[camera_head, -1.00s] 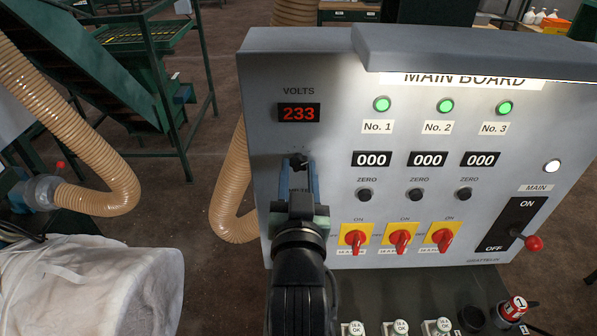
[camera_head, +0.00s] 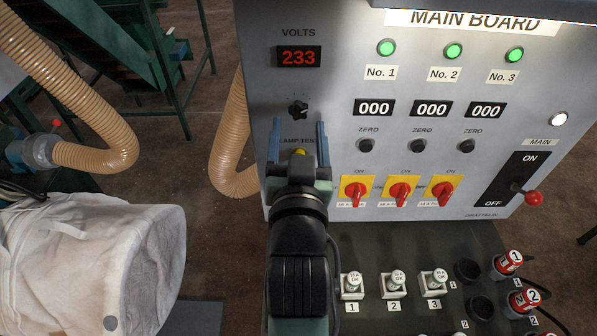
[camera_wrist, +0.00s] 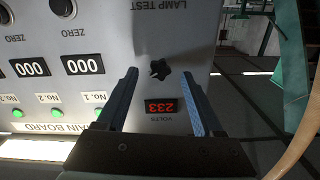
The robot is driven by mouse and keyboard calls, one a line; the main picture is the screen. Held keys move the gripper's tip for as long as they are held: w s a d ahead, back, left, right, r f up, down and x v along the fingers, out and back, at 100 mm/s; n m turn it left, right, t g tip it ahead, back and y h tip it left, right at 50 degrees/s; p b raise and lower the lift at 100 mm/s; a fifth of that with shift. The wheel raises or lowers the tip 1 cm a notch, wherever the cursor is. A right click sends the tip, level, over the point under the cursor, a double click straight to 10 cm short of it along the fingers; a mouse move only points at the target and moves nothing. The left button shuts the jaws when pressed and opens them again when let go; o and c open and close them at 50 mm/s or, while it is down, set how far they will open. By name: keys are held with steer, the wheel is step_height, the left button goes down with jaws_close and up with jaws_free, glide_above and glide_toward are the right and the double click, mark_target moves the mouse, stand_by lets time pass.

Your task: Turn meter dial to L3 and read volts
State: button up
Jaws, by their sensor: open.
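The meter dial is a small black star-shaped knob (camera_head: 298,108) on the grey main board, below the VOLTS display. It also shows in the wrist view (camera_wrist: 159,69), where the picture is upside down. Its position marks are too small to read. The red VOLTS display (camera_head: 299,57) reads 233, and the wrist view's display (camera_wrist: 162,106) agrees. My gripper (camera_head: 299,123) is open and empty, its blue fingers spread just below the dial in the head view. A yellow button under LAMP TEST (camera_head: 300,152) shows between the fingers. The knob looks untouched by either finger.
Three lit green lamps (camera_head: 453,51), 000 counters (camera_head: 431,108), zero buttons (camera_head: 422,146) and red switches (camera_head: 401,191) fill the board's right. The MAIN lever (camera_head: 532,198) is at far right. A tan hose (camera_head: 95,155) and white bag (camera_head: 90,260) lie left.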

steer(key=s+b, duration=0.2)
steer(key=s, duration=0.8)
steer(key=shift+b, duration=0.35)
steer(key=s+r+t, duration=0.2)
steer(key=r+t, duration=0.2)
steer(key=r, duration=1.2)
steer(key=s+r+n+t, duration=0.1)
steer(key=r+t, duration=0.4)
steer(key=r, duration=1.2)
steer(key=shift+s+r, duration=0.25)
steer(key=shift+s, duration=0.15)
step_height(320, 180, down, 20)
steer(key=w+b, duration=0.2)
steer(key=b, duration=1.7)
steer(key=shift+r, duration=0.25)
